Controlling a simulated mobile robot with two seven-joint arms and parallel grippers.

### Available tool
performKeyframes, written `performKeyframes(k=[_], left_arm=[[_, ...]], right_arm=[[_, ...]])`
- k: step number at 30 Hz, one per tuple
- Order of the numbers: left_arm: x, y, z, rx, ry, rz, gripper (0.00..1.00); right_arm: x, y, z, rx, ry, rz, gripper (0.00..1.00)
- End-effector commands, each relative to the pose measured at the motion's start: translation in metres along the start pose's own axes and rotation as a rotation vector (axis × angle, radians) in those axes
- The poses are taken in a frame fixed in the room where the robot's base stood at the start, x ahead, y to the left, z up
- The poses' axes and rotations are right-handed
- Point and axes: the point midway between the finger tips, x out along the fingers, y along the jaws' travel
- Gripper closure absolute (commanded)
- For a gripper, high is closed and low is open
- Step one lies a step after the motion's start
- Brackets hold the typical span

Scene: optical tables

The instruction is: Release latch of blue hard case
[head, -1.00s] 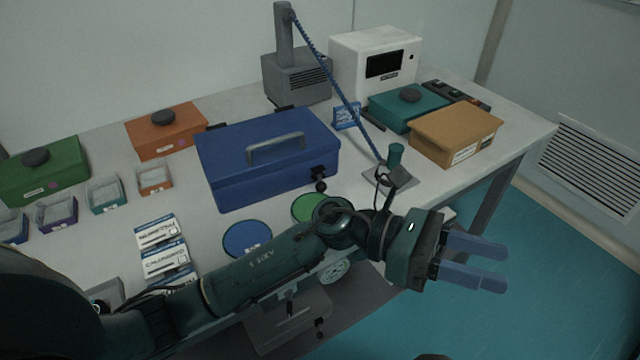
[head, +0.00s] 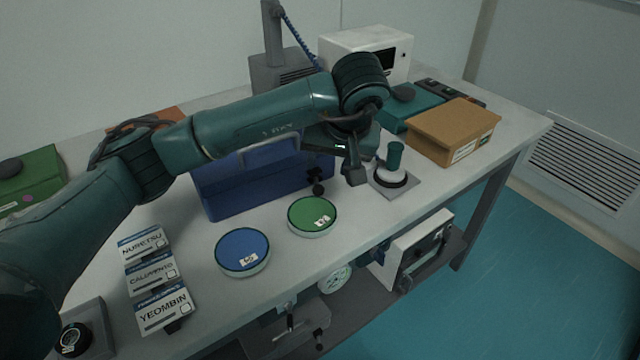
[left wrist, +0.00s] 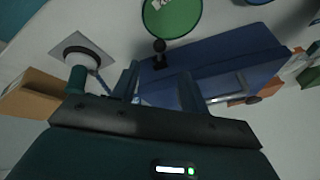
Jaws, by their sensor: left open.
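In the left wrist view the case (left wrist: 225,62) shows with the latch (left wrist: 160,56) just beyond and between the fingertips. My left gripper (left wrist: 158,76) is open and empty, with its fingers spread toward the case front. My right gripper is out of view.
A green disc (head: 313,215) and a blue disc (head: 243,251) lie before the case. A green-topped post on a plate (head: 393,170) stands close right of the gripper, with a tan box (head: 453,131) behind. Labelled boxes (head: 150,275) are at left.

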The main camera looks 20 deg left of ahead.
Motion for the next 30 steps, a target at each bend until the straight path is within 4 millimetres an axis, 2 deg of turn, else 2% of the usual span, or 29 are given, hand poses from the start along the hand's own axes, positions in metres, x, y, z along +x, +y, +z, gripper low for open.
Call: performKeyframes(k=[6, 13, 18, 27, 30], left_arm=[[0.049, -0.001, 0.001, -0.002, -0.006, -0.002, 0.55], [0.085, 0.001, 0.001, -0.001, -0.004, 0.002, 0.55], [0.097, 0.001, 0.001, 0.0, -0.002, 0.003, 0.55], [0.099, 0.001, 0.001, 0.0, -0.001, 0.004, 0.55], [0.099, 0.001, 0.001, 0.0, -0.001, 0.004, 0.64]], right_arm=[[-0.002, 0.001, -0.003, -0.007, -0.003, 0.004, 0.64], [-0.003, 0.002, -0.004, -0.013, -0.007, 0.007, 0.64], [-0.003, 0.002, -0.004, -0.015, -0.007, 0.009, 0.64], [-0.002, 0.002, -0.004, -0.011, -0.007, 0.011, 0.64], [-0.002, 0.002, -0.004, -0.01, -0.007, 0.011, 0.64]])
